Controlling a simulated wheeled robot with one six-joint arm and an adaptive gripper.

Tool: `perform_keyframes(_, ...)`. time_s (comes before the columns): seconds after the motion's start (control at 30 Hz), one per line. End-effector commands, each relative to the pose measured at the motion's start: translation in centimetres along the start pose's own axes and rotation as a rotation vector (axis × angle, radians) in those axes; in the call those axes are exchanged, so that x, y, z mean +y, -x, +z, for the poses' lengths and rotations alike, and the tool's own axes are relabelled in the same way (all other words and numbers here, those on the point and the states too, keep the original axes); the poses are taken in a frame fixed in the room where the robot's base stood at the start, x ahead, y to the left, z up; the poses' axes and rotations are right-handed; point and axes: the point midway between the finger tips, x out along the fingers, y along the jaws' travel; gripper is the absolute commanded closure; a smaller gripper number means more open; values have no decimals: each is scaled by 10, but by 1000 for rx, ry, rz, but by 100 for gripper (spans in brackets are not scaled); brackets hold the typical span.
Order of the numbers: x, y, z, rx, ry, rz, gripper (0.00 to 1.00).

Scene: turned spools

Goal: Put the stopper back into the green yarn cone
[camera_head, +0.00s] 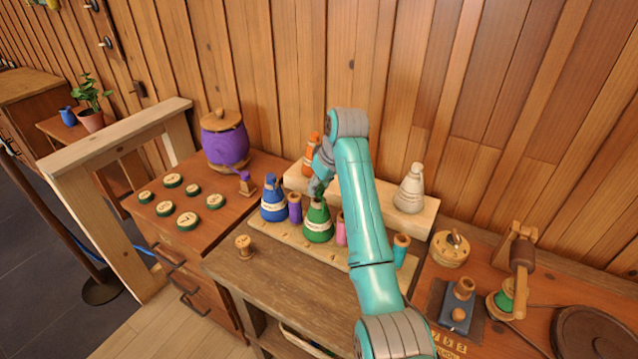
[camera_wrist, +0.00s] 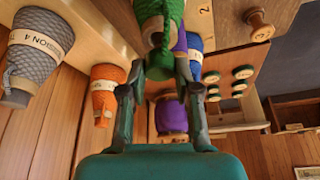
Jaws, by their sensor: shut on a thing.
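The green yarn cone (camera_head: 317,225) stands upright with a pale label band in the rack on the bench, between a purple spool and a pink spool. It also shows at the top of the wrist view (camera_wrist: 172,10). My gripper (camera_head: 318,187) is right over the cone's top, pointing down. In the wrist view my gripper (camera_wrist: 160,68) is shut on a small green piece, seemingly the stopper (camera_wrist: 158,62), in line with the cone's tip.
A blue cone (camera_head: 273,202) and a purple spool (camera_head: 295,208) stand close on the left, a pink spool (camera_head: 341,230) on the right. Behind are an orange cone (camera_head: 308,160) and a pale grey cone (camera_head: 410,190). A wooden spool (camera_head: 243,244) stands at the front left.

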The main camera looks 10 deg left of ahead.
Motion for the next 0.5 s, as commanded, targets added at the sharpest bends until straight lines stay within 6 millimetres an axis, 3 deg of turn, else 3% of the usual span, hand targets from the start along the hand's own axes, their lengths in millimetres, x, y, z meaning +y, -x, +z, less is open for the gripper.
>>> perform_keyframes(0.5,0,-8,4,-2,0,-1,82)
